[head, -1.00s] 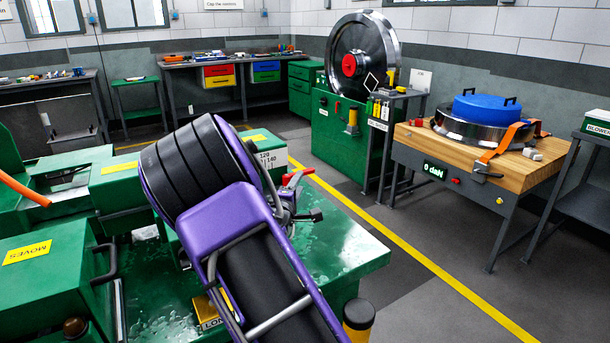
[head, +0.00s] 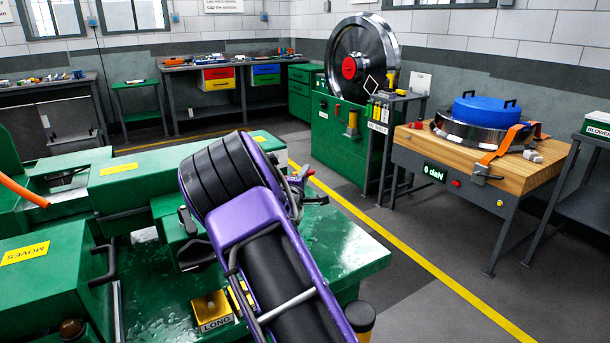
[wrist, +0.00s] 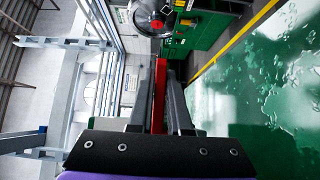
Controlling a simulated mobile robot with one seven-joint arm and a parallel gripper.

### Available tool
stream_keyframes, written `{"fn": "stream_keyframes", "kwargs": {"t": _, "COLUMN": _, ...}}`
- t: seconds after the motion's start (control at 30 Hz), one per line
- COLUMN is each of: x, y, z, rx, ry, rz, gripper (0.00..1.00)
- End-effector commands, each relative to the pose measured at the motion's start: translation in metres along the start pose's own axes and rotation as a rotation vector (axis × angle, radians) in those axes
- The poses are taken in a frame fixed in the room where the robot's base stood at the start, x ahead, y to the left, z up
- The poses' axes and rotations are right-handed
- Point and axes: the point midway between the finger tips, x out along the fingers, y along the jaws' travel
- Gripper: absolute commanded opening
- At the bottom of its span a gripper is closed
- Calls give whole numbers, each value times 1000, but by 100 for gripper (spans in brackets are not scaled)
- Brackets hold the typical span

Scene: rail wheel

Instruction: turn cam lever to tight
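The cam lever appears as a red bar (wrist: 159,92) in the wrist view, running lengthwise between the two dark fingers of my gripper (wrist: 160,78). The fingers lie close on both sides of it; I cannot tell whether both touch it. In the head view a small red piece (head: 308,173) shows beside my gripper (head: 296,190), past the purple and black arm. My arm hides most of the lever's mount. No mark for the tight position is readable.
The green machine (head: 340,255) with a wet top lies under my arm. A wooden table (head: 550,165) bears a strapped wheel with a blue cover (head: 487,108); its display (head: 433,171) reads 0 daN. A large steel wheel (head: 385,60) stands behind.

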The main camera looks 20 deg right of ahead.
Motion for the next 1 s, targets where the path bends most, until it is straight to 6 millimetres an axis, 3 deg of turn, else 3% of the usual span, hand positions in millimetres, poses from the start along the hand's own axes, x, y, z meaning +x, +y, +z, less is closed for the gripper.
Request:
{"fn": "stream_keyframes", "kwargs": {"t": 0.07, "x": 0, "y": 0, "z": 0, "rx": 0, "ry": 0, "rz": 0, "gripper": 0}}
{"fn": "stream_keyframes", "kwargs": {"t": 1.0, "x": 0, "y": 0, "z": 0, "rx": 0, "ry": 0, "rz": 1, "gripper": 0}}
